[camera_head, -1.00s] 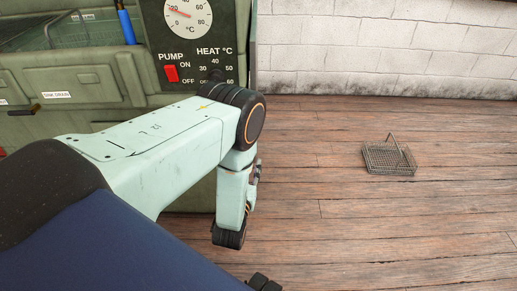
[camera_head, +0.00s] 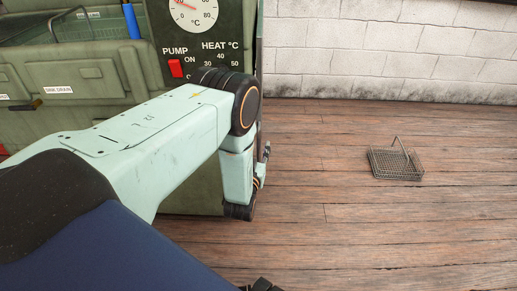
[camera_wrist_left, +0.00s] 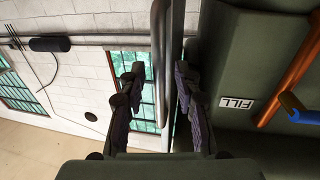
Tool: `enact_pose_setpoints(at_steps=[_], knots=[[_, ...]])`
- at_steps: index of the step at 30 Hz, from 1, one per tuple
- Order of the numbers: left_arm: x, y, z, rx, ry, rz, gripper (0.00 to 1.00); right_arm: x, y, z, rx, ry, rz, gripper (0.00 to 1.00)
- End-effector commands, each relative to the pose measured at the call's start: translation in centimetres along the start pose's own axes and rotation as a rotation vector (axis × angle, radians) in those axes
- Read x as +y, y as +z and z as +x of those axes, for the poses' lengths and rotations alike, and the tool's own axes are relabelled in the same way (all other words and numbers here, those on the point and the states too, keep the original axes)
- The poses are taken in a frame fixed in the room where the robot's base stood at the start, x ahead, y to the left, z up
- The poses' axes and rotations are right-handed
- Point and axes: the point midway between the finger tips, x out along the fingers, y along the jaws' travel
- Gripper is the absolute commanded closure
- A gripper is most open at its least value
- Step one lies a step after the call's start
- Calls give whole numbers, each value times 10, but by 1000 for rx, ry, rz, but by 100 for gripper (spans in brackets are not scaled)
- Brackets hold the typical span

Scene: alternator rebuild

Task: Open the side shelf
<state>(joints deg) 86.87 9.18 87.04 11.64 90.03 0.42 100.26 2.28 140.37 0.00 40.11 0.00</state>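The green washer cabinet (camera_head: 190,203) stands at the left in the head view, partly behind my left arm. Its right side edge shows, but I cannot make out a side shelf there. In the left wrist view my left gripper (camera_wrist_left: 159,70) is open, with dark fingers apart. A grey upright metal bar (camera_wrist_left: 161,35) runs between the fingers, close to the right one; the grip is not closed on it. I cannot tell whether the bar belongs to the shelf.
A wire basket (camera_head: 396,164) lies on the wooden floor (camera_head: 390,225), which is otherwise clear at the right. A white block wall (camera_head: 390,55) closes the back. In the wrist view a copper pipe (camera_wrist_left: 290,75) and a FILL label (camera_wrist_left: 237,103) show at the right.

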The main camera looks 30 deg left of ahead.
Motion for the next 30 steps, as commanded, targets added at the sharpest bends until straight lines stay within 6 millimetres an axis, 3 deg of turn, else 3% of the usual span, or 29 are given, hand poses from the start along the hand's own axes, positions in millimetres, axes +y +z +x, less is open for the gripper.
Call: enact_pose_setpoints(at_steps=[11,30], knots=[[0,0,0,0,0,0,100,0,0,0,0,0,0,60],[0,1,-1,-2,0,0,100,0,0,0,0,0,0,60]])
